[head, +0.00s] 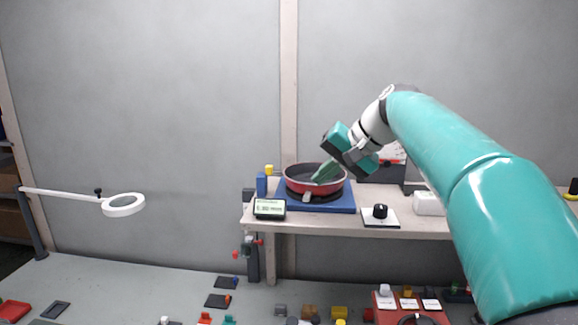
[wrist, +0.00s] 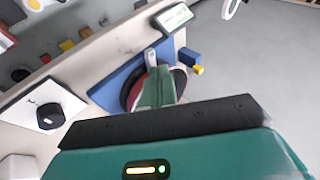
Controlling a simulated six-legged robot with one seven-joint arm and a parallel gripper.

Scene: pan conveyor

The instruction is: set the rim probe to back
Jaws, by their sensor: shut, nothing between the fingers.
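A red-rimmed dark pan (head: 298,185) sits on a blue plate (head: 340,201) on the bench; its light handle points to the front. My gripper (head: 322,176) is shut, its teal fingers pointing down over the pan. In the wrist view the fingers (wrist: 158,88) cover much of the pan (wrist: 130,95); I cannot tell whether they touch it. A black knob (head: 380,211) on a white plate stands to the right, also in the wrist view (wrist: 48,115). A blue block (head: 262,184) and a yellow block (head: 269,169) stand left of the pan. No part is clearly labelled as the rim probe.
A small display (head: 269,208) with a lit green screen stands at the bench's front left. A white box (head: 429,204) stands right of the knob. A ring lamp (head: 123,205) on a white arm is far left. Several small parts lie on the lower front surface.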

